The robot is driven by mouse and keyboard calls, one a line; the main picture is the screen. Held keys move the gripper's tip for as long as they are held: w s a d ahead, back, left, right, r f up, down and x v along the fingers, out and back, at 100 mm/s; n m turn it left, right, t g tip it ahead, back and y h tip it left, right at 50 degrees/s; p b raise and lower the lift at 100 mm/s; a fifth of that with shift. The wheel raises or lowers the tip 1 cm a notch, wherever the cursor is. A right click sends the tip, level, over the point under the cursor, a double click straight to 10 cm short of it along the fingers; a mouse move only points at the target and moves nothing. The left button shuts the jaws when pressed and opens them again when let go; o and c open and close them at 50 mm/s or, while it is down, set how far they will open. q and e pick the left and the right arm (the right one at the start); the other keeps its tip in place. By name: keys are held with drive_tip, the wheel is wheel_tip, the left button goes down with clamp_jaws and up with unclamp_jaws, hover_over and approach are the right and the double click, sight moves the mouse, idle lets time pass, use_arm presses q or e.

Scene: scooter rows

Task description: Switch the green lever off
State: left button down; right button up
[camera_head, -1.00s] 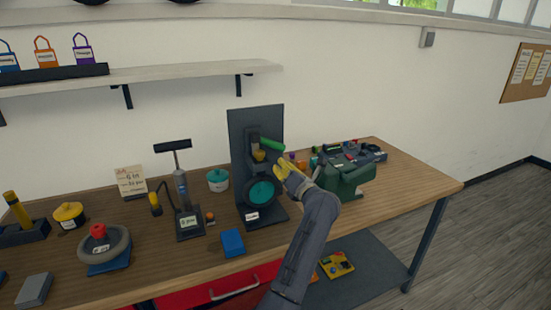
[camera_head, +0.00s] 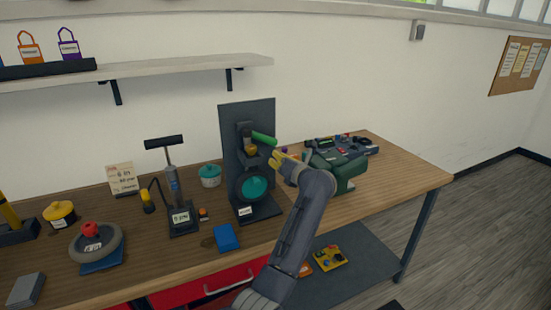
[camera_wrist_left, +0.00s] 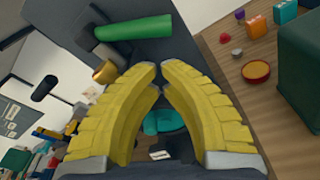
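The green lever (camera_head: 263,138) sticks out toward the right from the upper part of a dark upright panel (camera_head: 232,120). It is also large at the top of the left wrist view (camera_wrist_left: 132,28). My left gripper (camera_head: 275,158), with yellow fingers, is just below and right of the lever's free end, apart from it. In the left wrist view the fingertips (camera_wrist_left: 159,70) nearly meet, with nothing held between them. A brass-coloured part (camera_wrist_left: 106,72) sits below the lever, and a teal disc (camera_head: 254,188) lies lower on the panel. My right gripper is in neither view.
A dark green machine (camera_head: 335,167) stands close to the right of my left gripper. The table's front right (camera_head: 400,185) is clear.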

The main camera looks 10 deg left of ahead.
sight(262, 148)
use_arm(q)
drive_tip(key=x, duration=0.8)
drive_tip(key=shift+a+f, duration=0.1)
drive_tip(key=shift+a, duration=0.1)
